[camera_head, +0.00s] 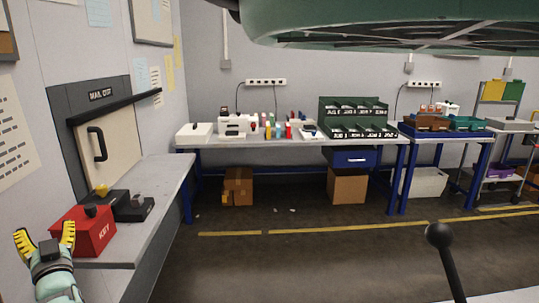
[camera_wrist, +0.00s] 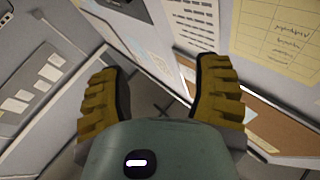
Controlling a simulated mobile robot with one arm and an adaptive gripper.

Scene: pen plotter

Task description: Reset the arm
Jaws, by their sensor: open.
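My gripper (camera_head: 45,244) shows at the lower left of the head view, with its yellow ribbed fingers pointing up. The fingers are spread apart with nothing between them. In the wrist view my gripper (camera_wrist: 160,90) also shows open and empty, with wall papers and a board behind it.
The grey counter (camera_head: 160,190) runs below the MAIL OUT hatch (camera_head: 108,142). Black devices (camera_head: 133,207) stand behind the red box. A long workbench (camera_head: 290,145) with green bins (camera_head: 352,112) lines the back wall. The floor (camera_head: 290,260) in the middle is mostly clear.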

